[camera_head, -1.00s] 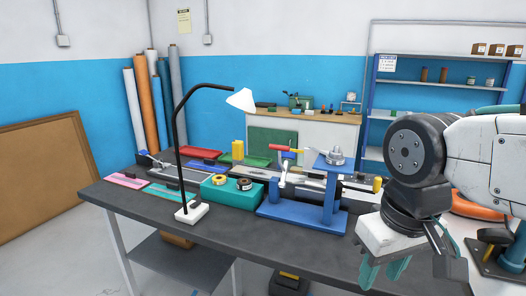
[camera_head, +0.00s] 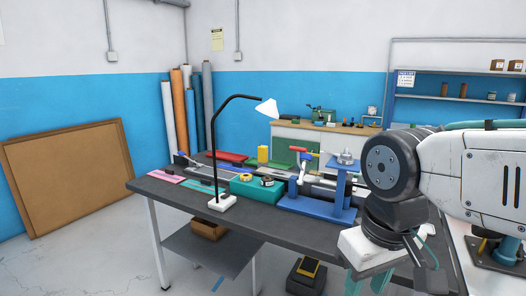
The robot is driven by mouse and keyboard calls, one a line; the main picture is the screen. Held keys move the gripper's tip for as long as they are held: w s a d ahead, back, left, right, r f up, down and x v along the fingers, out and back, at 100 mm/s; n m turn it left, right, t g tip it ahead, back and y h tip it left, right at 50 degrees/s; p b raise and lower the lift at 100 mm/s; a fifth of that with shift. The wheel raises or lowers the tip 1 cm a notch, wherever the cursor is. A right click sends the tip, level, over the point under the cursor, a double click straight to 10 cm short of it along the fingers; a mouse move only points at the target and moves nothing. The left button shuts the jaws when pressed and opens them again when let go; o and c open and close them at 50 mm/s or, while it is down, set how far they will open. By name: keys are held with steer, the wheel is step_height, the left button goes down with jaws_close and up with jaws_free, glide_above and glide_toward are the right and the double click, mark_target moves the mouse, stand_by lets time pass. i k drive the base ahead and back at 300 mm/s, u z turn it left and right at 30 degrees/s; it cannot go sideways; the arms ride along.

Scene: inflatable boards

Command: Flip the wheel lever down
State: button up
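A blue bench fixture (camera_head: 312,207) stands on the dark workbench (camera_head: 262,222), right of the lamp. A lever with a red handle (camera_head: 299,149) and a pale arm (camera_head: 303,166) is on it; the handle is at the top and points left. I take this to be the wheel lever, but it is small here. A grey metal part (camera_head: 345,157) sits on the fixture's blue upright. My gripper (camera_head: 370,284) hangs at the lower right, in front of the bench and apart from the lever. Its teal fingers look spread with nothing between them; their tips are cut off by the frame.
A black desk lamp (camera_head: 213,150) stands left of the fixture. A teal block (camera_head: 257,191) with round rolls lies between them. A brown board (camera_head: 70,178) leans at the left wall. Floor is clear left of the bench. A lower shelf (camera_head: 212,249) is under the bench.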

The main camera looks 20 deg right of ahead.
mark_target(300, 182)
steer(key=u, duration=0.65)
steer(key=i, duration=1.2)
steer(key=z, duration=0.7)
steer(key=i, duration=0.35)
steer(key=z, duration=0.4)
